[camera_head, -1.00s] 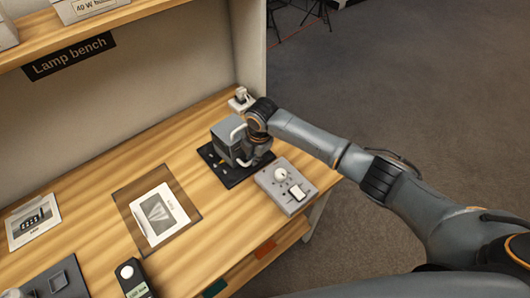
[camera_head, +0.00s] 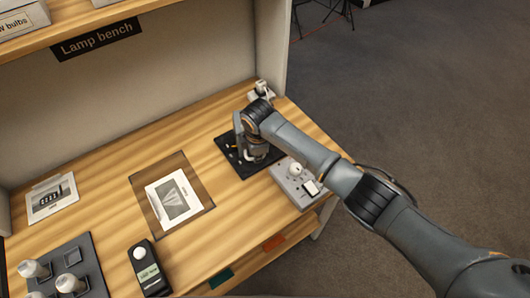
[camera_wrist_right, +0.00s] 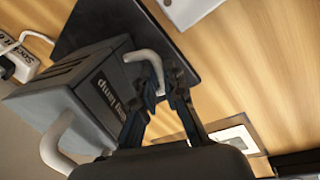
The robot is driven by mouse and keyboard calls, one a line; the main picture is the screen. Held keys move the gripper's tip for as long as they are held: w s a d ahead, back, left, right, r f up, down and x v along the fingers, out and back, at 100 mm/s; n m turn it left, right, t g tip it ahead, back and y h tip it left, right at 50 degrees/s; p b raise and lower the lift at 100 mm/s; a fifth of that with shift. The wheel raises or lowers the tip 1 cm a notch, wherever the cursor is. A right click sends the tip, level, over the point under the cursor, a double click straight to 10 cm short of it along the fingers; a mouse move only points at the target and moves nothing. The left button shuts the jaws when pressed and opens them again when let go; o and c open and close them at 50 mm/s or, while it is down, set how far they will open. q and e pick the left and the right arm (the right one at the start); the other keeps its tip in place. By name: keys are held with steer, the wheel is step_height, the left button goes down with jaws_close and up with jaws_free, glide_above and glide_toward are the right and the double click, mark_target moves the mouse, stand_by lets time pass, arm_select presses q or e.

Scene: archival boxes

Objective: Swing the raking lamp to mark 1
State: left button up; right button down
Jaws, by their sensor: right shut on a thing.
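The raking lamp is a grey box (camera_wrist_right: 70,105) with a label, partly legible as "lamp", and pale curved handles. The right wrist view shows it close, over a black base plate (camera_wrist_right: 176,45). In the head view the lamp (camera_head: 239,124) is mostly hidden behind my right arm, above the plate (camera_head: 236,166). Small pale and yellow marks show on the plate's left part; I cannot read which is mark 1. My right gripper (camera_wrist_right: 162,92) is shut on the lamp's near handle (camera_wrist_right: 146,57); it also shows in the head view (camera_head: 257,154). My left gripper is not in view.
A grey control box (camera_head: 291,188) with a knob and switch stands right beside the plate. A white socket (camera_head: 263,90) is behind. A framed print (camera_head: 176,200), a handheld meter (camera_head: 150,272) and a bulb tray (camera_head: 88,257) lie to the left.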

steer(key=shift+a+m, duration=0.5)
steer(key=shift+m, duration=0.1)
stand_by(0.4)
steer(key=c, duration=1.4)
jaws_free()
step_height(320, 180, up, 12)
steer(key=s, duration=0.2)
steer(key=shift+s, duration=0.2)
steer(key=shift+f, duration=0.1)
